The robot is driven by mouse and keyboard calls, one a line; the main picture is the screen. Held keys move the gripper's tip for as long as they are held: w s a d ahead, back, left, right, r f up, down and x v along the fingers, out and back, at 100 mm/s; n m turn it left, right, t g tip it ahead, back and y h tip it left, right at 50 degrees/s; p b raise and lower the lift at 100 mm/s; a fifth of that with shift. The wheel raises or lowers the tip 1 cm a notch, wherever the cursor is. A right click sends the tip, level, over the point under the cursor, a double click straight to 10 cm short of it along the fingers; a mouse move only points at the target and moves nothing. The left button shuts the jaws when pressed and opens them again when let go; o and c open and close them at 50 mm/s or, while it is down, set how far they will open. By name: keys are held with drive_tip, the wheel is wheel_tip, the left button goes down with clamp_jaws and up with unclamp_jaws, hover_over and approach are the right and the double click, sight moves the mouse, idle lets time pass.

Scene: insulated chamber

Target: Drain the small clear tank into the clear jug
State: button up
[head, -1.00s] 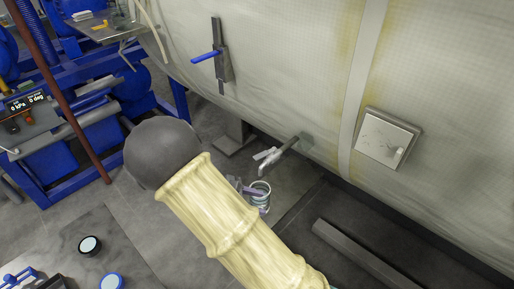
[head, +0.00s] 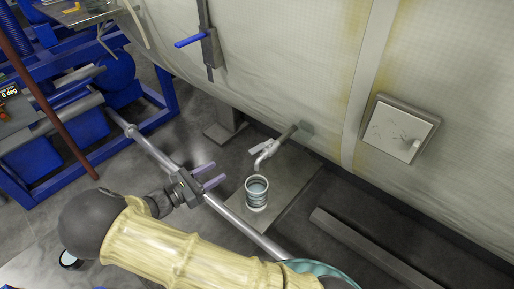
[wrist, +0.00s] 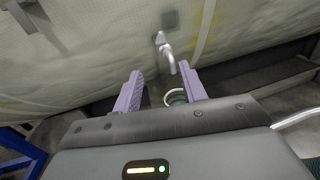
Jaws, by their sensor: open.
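A clear ribbed jug (head: 257,195) stands upright on a floor plate, with pale contents visible inside. A metal tap (head: 268,150) comes out of the large pale chamber, its spout just above the jug. My gripper (head: 218,173) is open and empty, left of the jug and apart from it and the tap. In the wrist view the open fingers (wrist: 160,75) frame the tap (wrist: 164,52) ahead and the jug's rim (wrist: 176,97), partly hidden by the right finger. I cannot make out a small clear tank.
The chamber wall (head: 290,60) fills the back, with a blue-handled fitting (head: 197,40) and a square hatch (head: 399,128). Blue framework (head: 60,120) stands at left; a dark beam (head: 375,250) lies at right.

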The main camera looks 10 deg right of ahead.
sight(250, 153)
drive_tip(key=p+x, duration=0.3)
drive_tip(key=x, duration=1.3)
drive_tip(key=shift+w+d, duration=0.1)
drive_tip(key=shift+d, duration=0.3)
clamp_jaws()
